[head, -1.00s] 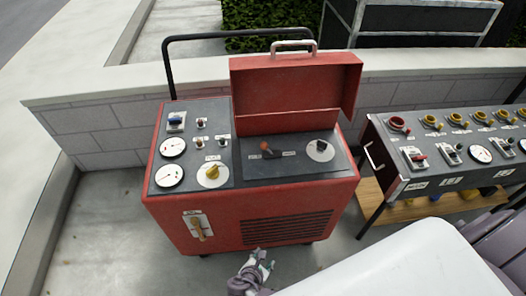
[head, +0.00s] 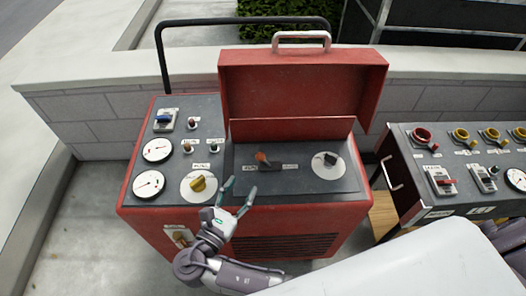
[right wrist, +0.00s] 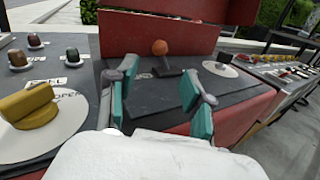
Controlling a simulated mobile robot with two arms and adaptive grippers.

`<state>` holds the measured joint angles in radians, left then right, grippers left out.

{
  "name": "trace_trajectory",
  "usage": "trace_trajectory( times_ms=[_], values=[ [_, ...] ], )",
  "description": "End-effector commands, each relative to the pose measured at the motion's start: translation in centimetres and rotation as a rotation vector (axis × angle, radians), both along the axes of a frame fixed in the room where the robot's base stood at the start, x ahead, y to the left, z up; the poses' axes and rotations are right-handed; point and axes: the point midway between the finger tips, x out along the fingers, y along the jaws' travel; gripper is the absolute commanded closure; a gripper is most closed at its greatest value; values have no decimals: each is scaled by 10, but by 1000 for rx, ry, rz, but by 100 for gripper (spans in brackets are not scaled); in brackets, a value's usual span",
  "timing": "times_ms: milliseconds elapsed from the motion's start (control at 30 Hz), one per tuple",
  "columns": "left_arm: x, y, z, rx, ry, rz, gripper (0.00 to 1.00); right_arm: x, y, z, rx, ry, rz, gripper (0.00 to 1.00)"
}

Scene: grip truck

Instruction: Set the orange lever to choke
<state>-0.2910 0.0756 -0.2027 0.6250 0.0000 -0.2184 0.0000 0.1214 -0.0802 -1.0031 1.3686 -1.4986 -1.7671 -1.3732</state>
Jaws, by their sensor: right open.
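The orange lever (head: 262,158) stands on the dark top panel of the red machine (head: 270,218), below the raised red lid. Its ball-shaped orange knob leans toward the left label of its slot. The lever (right wrist: 160,48) also shows in the right wrist view, beyond and between the fingers. My right gripper (head: 240,191) is open and empty at the panel's front edge, in front of the lever and apart from it. Its teal-padded fingers (right wrist: 158,98) are spread in the right wrist view. The label text is too small to read surely. My left gripper is not in view.
A yellow knob (head: 198,183) sits left of my right gripper. A dark knob on a white disc (head: 327,160) is right of the lever. The raised red lid (head: 300,90) stands behind. A second control panel (head: 455,160) is at the right.

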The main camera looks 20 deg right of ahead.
Motion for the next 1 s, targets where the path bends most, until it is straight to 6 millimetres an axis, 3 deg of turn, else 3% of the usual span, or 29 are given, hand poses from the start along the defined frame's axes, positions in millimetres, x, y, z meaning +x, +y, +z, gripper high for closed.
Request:
trace_trajectory(
  times_ms=[100,200,500,667,1000],
  values=[
    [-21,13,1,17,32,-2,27,19,-19,1,-3,-3,-1,49],
    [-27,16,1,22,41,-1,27,35,-34,1,-3,-1,0,49],
    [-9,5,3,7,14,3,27,73,-71,0,-1,0,0,49],
    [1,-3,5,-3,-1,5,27,83,-80,0,-1,1,1,49],
    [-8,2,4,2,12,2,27,84,-81,0,1,1,1,50]
  ],
)
